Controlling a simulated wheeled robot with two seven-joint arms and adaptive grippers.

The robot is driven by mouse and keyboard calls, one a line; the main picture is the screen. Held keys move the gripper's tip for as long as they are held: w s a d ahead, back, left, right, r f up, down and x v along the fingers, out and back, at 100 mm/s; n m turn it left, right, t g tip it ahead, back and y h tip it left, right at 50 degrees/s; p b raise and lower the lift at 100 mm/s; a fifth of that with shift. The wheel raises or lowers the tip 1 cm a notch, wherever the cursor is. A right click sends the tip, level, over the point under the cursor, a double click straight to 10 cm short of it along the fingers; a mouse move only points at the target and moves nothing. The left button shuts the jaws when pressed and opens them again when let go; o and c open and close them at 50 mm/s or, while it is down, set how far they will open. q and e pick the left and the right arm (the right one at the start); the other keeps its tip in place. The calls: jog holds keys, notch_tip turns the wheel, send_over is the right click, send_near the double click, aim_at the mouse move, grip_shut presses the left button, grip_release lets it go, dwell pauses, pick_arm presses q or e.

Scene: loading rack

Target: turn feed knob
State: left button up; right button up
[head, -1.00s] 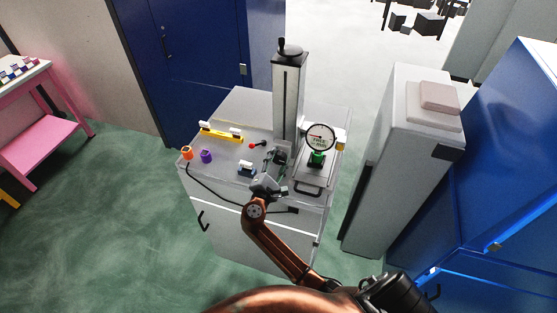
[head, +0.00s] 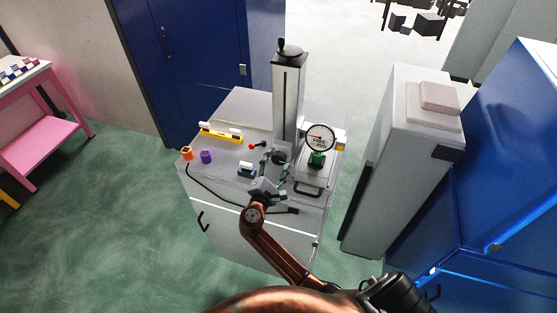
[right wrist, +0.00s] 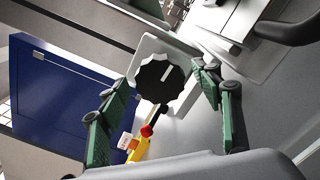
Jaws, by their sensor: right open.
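The feed knob (right wrist: 160,79) is dark and scalloped with a short white mark on its face, seen in the right wrist view on a light square plate. It also shows in the head view (head: 281,153) at the foot of the tall grey column (head: 289,98). My right gripper (head: 275,168) is open, its green fingers spread on either side of the knob. In the right wrist view the fingers (right wrist: 167,80) stand apart from the knob's rim, with gaps visible on both sides. Whether the fingertips reach past its face is hard to tell. My left gripper is not in view.
A yellow holder (head: 221,136), an orange cup (head: 187,153), a purple cup (head: 206,156) and a red-tipped lever (head: 252,146) are on the left of the bench top (head: 227,174). A grey cabinet (head: 381,165) stands at right.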

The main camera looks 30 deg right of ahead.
jog(key=v, duration=1)
jog(key=shift+s+a, duration=0.25)
jog(key=shift+s, duration=0.05)
